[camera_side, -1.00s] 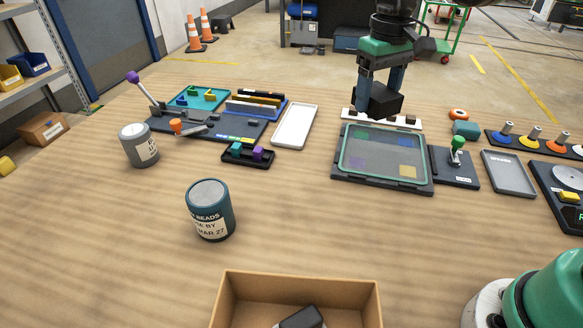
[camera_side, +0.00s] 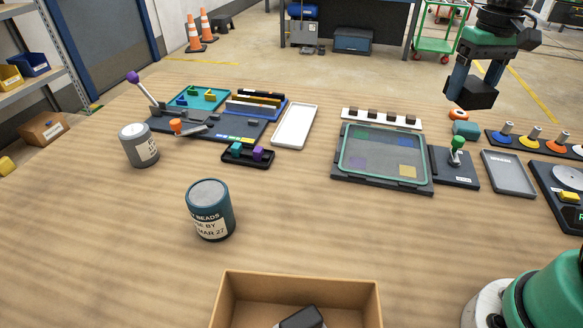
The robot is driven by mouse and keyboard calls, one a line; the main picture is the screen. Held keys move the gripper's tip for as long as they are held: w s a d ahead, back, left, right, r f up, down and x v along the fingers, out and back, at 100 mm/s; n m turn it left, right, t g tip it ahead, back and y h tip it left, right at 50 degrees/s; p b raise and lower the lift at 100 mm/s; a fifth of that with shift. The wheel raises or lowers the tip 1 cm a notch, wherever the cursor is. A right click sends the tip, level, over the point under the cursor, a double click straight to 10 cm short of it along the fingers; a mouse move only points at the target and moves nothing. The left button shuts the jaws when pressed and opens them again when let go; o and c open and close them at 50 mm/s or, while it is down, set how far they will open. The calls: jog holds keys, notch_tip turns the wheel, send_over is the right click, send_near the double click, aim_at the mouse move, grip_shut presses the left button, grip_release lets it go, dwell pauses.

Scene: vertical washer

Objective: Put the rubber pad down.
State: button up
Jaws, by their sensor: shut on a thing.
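My gripper (camera_side: 474,84) is at the upper right, above the far edge of the table. Its dark blue fingers are closed on a black block (camera_side: 473,95), which looks like the rubber pad. The block is held in the air, above and behind an orange ring (camera_side: 459,113) and a teal block (camera_side: 466,130). The exact gap between the block and the table cannot be told from this view.
A glass-covered panel (camera_side: 384,158) and a white strip with dark blocks (camera_side: 381,118) lie to the left. A green-knobbed lever unit (camera_side: 456,165), a grey tray (camera_side: 508,173) and a row of coloured cones (camera_side: 532,138) are nearby. A white tray (camera_side: 295,125) lies further left.

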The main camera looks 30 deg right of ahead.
aim_at(507, 217)
jog(key=s+d+m, duration=0.5)
jog(key=s+d, duration=0.2)
jog(key=s, duration=0.6)
jog(key=f, duration=1.9)
jog(key=shift+s+d+f, duration=0.15)
jog(key=shift+s, duration=0.05)
jog(key=o, duration=1.3)
jog(key=shift+o, duration=0.2)
